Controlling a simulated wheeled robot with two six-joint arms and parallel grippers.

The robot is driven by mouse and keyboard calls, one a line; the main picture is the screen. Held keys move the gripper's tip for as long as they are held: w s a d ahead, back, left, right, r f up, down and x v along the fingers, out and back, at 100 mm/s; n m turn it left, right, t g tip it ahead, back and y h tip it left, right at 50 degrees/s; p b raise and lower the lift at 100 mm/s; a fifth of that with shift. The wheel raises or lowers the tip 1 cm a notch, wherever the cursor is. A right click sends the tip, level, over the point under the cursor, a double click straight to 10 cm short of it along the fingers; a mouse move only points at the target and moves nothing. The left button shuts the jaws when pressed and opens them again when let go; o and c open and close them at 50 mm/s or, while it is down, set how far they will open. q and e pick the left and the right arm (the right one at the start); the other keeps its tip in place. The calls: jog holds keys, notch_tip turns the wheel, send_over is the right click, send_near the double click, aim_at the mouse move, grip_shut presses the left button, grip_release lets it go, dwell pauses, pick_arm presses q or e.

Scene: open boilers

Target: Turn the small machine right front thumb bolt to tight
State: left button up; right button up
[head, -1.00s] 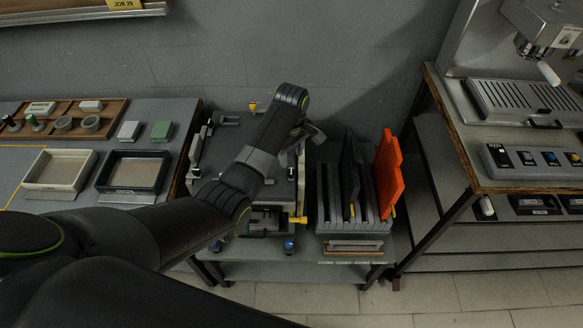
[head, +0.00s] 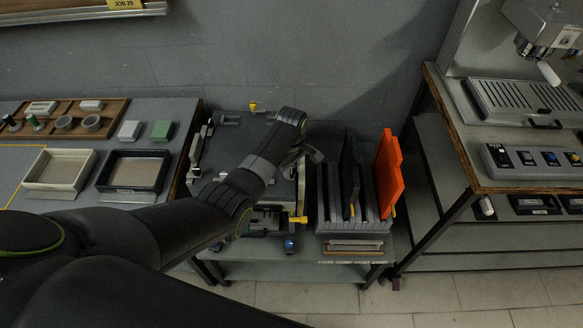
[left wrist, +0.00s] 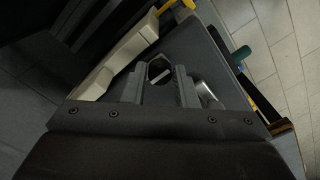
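The small machine (head: 228,150) is a dark grey flat-topped unit on a low stand, partly hidden under my left arm. A blue knob (head: 289,244) at its right front looks like the right front thumb bolt. My left gripper (head: 316,154) is above the machine's right side, well behind the right front knob. In the left wrist view its two fingers (left wrist: 161,86) are apart, with a dark ring-like shape seen between the tips; contact cannot be told. A teal knob (left wrist: 240,55) shows right of the fingers.
A yellow lever (head: 298,219) sticks out at the machine's right front. A rack (head: 352,228) with dark plates and an orange panel (head: 388,175) stands close on the right. Trays (head: 133,172) lie on the left bench. Floor is clear in front.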

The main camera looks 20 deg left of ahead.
pick_arm(q)
grip_shut()
jog(key=shift+m, duration=0.3)
jog(key=shift+r+m+p, duration=0.15)
jog(key=shift+m+p, duration=0.85)
jog(key=shift+m, duration=0.2)
jog(key=m+p, duration=0.1)
jog(key=m, duration=0.3)
jog(key=shift+m+p, duration=0.3)
jog(key=m+p, duration=0.1)
jog(key=m, duration=0.4)
jog(key=m+p, duration=0.1)
jog(key=m, duration=0.4)
jog(key=shift+w, duration=0.1)
jog(key=shift+m, duration=0.3)
